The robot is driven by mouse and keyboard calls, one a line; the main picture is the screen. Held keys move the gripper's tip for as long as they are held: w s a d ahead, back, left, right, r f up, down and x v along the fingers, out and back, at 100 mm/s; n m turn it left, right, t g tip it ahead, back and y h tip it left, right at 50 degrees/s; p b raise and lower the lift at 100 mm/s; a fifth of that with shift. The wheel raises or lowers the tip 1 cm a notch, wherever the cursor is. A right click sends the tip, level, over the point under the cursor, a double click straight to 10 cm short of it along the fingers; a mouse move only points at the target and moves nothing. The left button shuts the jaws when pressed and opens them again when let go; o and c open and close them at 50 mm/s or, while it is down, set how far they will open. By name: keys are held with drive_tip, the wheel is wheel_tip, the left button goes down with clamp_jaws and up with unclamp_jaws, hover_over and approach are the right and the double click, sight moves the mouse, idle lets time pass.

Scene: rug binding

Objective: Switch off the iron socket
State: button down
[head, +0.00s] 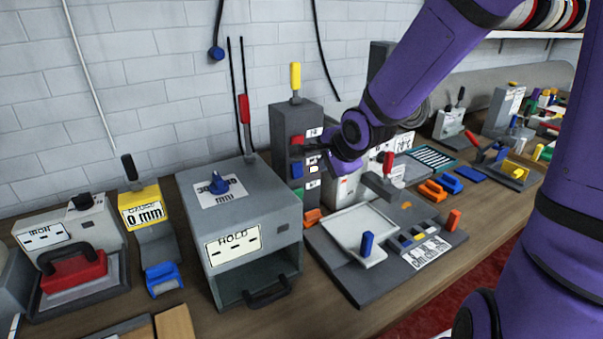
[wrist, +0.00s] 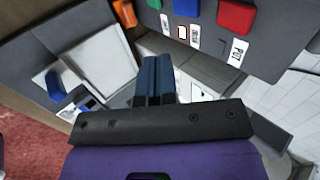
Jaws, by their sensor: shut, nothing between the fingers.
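A dark grey tower (head: 284,118) carries a red switch (head: 297,140), a blue switch (head: 297,170) and a green switch, with small white labels beside them. I cannot read which label belongs to the iron. In the wrist view the red switch (wrist: 236,16), blue switch (wrist: 186,6) and green switch (wrist: 155,3) line the top. My gripper (head: 321,158) is just right of the tower in the head view, partly hiding the labels. In the wrist view its dark fingers (wrist: 154,62) are together and empty, apart from the switches.
A grey HOLD box (head: 232,212) stands left of the tower. A board with a pale tray (head: 352,226) and a blue peg (head: 367,244) lies in front. Red-handled and yellow-handled levers rise near the tower. Several coloured blocks lie at right.

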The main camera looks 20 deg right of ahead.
drive_tip(key=shift+w, duration=0.15)
approach(299, 177)
drive_tip(key=x, duration=0.5)
drive_tip(key=shift+a+f, duration=0.1)
drive_tip(key=shift+f, duration=0.5)
drive_tip(key=shift+w+f, duration=0.15)
drive_tip(key=shift+w, duration=0.4)
